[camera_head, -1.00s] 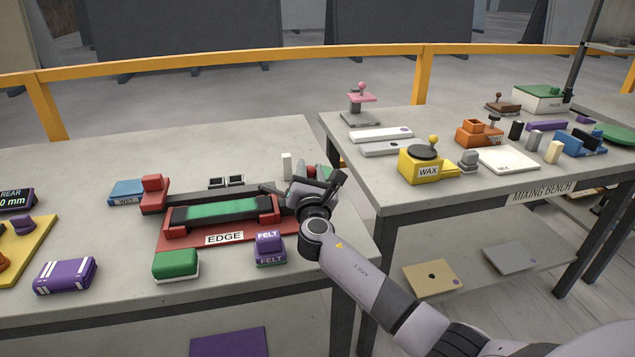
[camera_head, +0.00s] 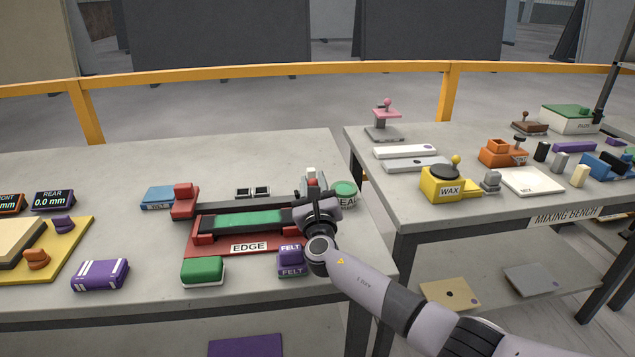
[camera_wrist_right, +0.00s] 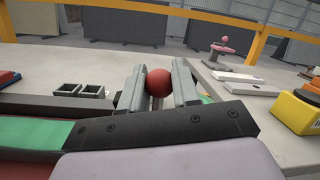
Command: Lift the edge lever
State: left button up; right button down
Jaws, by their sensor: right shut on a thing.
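The edge device has a red base (camera_head: 203,250) labelled EDGE and a green strip (camera_head: 245,222) in a dark frame. Its dark lever bar (camera_head: 240,205) runs low and nearly level from a red pivot block (camera_head: 184,200) at the left to my right gripper (camera_head: 311,183). In the right wrist view the lever's red ball knob (camera_wrist_right: 158,82) sits between the two fingers of my right gripper (camera_wrist_right: 158,90), which is shut on it. The dark bar also shows at the left there (camera_wrist_right: 40,105). My left gripper is not in view.
A purple FELT block (camera_head: 291,262) and a green block (camera_head: 202,271) stand in front of the device. Small dark square holders (camera_head: 252,192) and a round green-topped container (camera_head: 345,190) are close behind the lever. The mixing bench (camera_head: 410,215) stands to the right, across a gap.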

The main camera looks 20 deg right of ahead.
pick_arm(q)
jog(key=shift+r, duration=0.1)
pick_arm(e)
jog(key=shift+a+f+n, duration=0.1)
jog(key=shift+a+n, duration=0.2)
